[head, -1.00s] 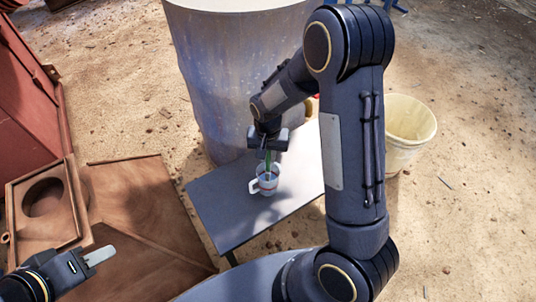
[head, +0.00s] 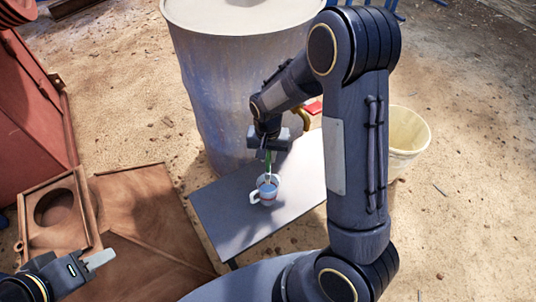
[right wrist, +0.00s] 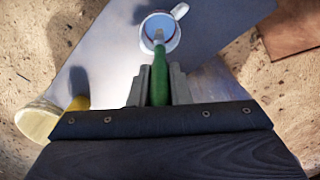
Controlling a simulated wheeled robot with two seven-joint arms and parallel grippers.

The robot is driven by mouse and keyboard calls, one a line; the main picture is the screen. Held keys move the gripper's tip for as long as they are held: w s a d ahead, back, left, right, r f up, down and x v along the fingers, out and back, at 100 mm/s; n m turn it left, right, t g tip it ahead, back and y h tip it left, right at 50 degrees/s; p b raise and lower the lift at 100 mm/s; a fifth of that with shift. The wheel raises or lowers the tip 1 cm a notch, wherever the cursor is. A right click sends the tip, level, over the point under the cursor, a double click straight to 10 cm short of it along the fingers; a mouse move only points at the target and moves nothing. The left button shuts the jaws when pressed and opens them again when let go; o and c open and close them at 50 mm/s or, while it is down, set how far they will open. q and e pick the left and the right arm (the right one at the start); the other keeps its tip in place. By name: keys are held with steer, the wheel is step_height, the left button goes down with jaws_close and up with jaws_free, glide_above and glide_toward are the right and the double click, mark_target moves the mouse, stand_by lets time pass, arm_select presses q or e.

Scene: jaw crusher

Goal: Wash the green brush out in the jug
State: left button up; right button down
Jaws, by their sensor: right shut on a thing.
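The jug (head: 267,197) is small and white with a side handle and stands upright on the grey table. It also shows in the right wrist view (right wrist: 160,31). My right gripper (head: 268,148) is shut on the green brush (right wrist: 162,78) above the jug. The brush hangs bristles down, and its tip lines up with the jug's mouth. I cannot tell whether the tip is inside the rim or just above it. My left gripper (head: 101,258) is empty at the lower left, away from the jug; its jaw opening cannot be made out.
The grey table (head: 235,222) has free room around the jug. A large drum (head: 225,80) stands just behind it. A yellow-handled thing (head: 303,121) with a red part is partly hidden by my right arm. A cream bucket (head: 405,140) stands right. Rusty metal (head: 140,215) lies left.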

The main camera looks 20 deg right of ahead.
stand_by(0.4)
step_height(320, 180, up, 5)
steer(key=p, duration=0.4)
stand_by(0.4)
